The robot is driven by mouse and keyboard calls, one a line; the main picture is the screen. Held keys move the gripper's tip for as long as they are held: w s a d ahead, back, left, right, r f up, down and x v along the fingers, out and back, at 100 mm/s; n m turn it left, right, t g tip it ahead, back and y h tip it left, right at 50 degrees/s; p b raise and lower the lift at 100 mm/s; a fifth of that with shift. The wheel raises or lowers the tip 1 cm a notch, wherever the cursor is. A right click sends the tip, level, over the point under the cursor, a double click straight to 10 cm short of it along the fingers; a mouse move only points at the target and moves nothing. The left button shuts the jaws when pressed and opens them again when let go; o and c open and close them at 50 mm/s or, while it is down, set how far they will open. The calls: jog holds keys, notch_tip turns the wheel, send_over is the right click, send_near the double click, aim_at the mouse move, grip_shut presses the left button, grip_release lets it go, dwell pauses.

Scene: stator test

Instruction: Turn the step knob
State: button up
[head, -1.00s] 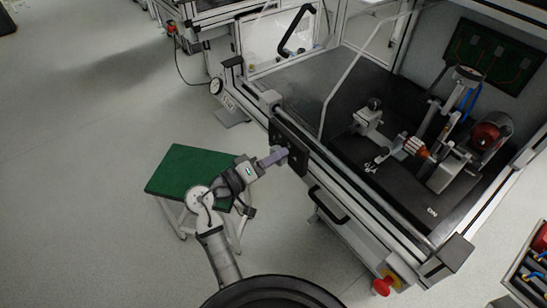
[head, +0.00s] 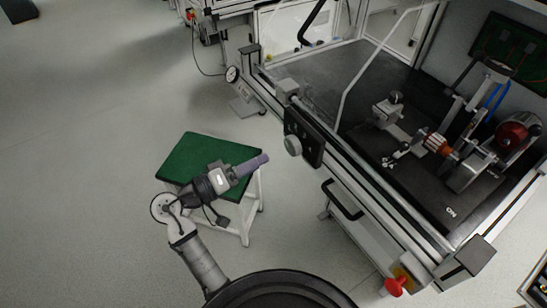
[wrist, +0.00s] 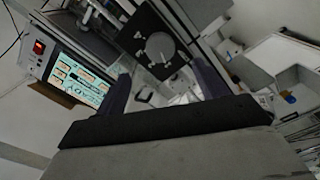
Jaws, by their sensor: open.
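The step knob (head: 293,145) is a round grey knob on a black panel (head: 317,153) at the front edge of the test bench. In the wrist view the knob (wrist: 160,47) faces me, with pale markings on the panel around it. My gripper (head: 264,160) points toward the knob from the left, with a visible gap between them. In the wrist view its two purple-grey fingers (wrist: 163,84) stand wide apart, with nothing held between them. The knob shows beyond the fingers, roughly between them.
The bench (head: 420,215) has a rail along its front edge and a black handle (head: 342,200) below. A red button (head: 394,287) sticks out at its near corner. A green-topped stool (head: 195,155) stands beneath my arm. A lit screen (wrist: 78,77) shows in the wrist view.

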jog(key=v, duration=0.4)
dwell(0.4)
